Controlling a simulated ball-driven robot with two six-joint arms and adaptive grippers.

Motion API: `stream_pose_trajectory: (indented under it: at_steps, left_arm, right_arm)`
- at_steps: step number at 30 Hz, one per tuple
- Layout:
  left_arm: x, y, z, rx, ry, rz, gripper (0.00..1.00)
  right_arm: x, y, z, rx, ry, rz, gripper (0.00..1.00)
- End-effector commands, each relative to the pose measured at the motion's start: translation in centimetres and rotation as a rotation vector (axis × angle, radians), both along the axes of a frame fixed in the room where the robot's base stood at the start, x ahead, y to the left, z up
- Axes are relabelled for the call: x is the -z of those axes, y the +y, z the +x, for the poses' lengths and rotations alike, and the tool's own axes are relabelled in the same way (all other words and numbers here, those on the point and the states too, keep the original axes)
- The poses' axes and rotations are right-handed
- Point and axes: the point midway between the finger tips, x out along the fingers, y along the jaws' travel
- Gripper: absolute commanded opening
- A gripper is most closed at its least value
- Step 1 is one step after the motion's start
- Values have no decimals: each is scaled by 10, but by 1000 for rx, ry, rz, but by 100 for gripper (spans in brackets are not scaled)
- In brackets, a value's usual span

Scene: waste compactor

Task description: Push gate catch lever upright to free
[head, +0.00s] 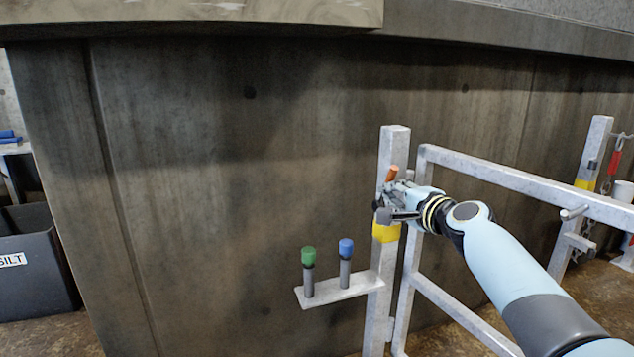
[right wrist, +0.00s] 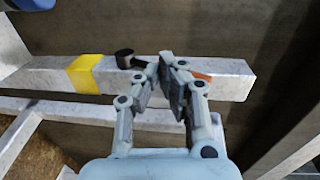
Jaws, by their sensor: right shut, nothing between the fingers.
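The catch lever shows as an orange end (head: 392,173) on the pale metal gate post (head: 393,143), above the post's yellow band (head: 386,232). In the head view this end leans slightly right of vertical. The orange end (right wrist: 202,76) also shows in the right wrist view, partly behind a finger. My right gripper (head: 384,208) is shut and empty at the post, just below the orange end. It hides the lower part of the lever; I cannot tell whether it touches it. A black knob (right wrist: 125,57) sits by the fingertips (right wrist: 158,62). My left gripper is out of view.
The gate frame (head: 500,180) stands right of the post, under my right forearm. A bracket (head: 340,290) left of the post holds a green-topped peg (head: 309,258) and a blue-topped peg (head: 346,248). A concrete wall (head: 220,170) is behind. A dark bin (head: 35,265) stands far left.

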Motion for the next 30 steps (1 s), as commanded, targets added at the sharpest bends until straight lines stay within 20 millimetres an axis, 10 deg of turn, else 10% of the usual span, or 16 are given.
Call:
stream_pose_trajectory:
  at_steps: [30]
  left_arm:
    - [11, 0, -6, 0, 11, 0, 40]
  right_arm:
    - [1, 7, 19, -1, 1, 2, 0]
